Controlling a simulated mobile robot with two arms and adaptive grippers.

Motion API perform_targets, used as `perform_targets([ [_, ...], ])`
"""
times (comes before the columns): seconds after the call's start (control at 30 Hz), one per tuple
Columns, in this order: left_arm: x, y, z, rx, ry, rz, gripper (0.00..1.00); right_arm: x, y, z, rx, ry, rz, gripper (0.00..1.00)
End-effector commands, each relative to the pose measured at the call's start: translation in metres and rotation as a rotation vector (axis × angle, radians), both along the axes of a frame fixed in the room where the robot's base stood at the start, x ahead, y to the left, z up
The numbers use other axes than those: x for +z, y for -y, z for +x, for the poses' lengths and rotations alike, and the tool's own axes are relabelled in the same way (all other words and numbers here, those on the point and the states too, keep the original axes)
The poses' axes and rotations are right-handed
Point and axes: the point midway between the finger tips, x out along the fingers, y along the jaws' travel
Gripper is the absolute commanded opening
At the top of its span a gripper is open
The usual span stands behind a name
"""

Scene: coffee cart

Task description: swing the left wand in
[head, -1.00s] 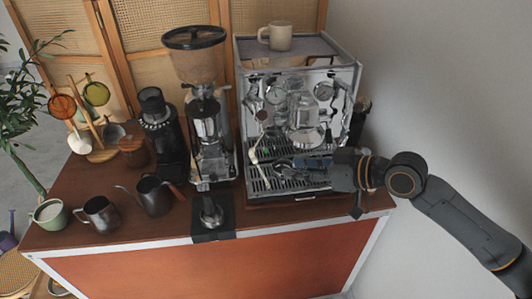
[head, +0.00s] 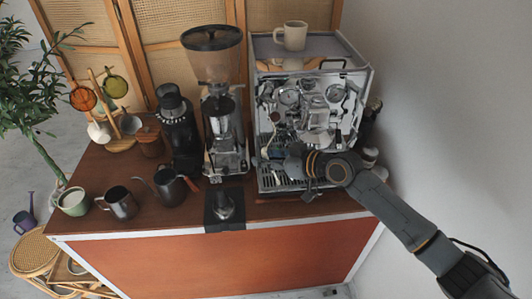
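The espresso machine (head: 362,78) stands at the right end of the cart. Its left wand (head: 267,146) is a thin pale tube at the left of the machine's front, above the drip tray. Its lower part is hard to make out beside my gripper. My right gripper (head: 276,163) is in front of the machine, low over the left part of the drip tray (head: 272,184), close to the wand. I cannot tell whether it touches the wand, and its fingers are too small and dark to show if they are open. My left gripper is not in view.
The grinder (head: 212,70) stands just left of the machine, with a tamper (head: 224,204) on a dark mat in front. A beige mug (head: 292,36) sits on the machine. Dark pitchers (head: 120,203) and a green cup (head: 72,202) stand at the left. A wall is at right.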

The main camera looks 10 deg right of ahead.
Motion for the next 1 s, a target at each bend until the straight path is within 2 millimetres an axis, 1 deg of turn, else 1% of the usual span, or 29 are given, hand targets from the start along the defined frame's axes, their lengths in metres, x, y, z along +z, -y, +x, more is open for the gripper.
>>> perform_targets([
  [0.3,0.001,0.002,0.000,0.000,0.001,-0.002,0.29,-0.002,-0.003,0.002,0.000,0.001,-0.001,0.36],
  [0.33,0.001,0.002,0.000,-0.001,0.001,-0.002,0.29,-0.002,-0.003,0.002,0.000,0.001,-0.001,0.34],
  [0.5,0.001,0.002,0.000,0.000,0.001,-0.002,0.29,-0.002,-0.002,0.002,0.000,0.001,-0.001,0.00],
  [0.83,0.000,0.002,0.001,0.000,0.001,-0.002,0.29,-0.002,-0.002,0.002,0.000,0.003,0.000,0.00],
  [1.0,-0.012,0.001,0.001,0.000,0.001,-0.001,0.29,-0.007,-0.002,0.003,0.000,0.025,0.000,0.00],
])
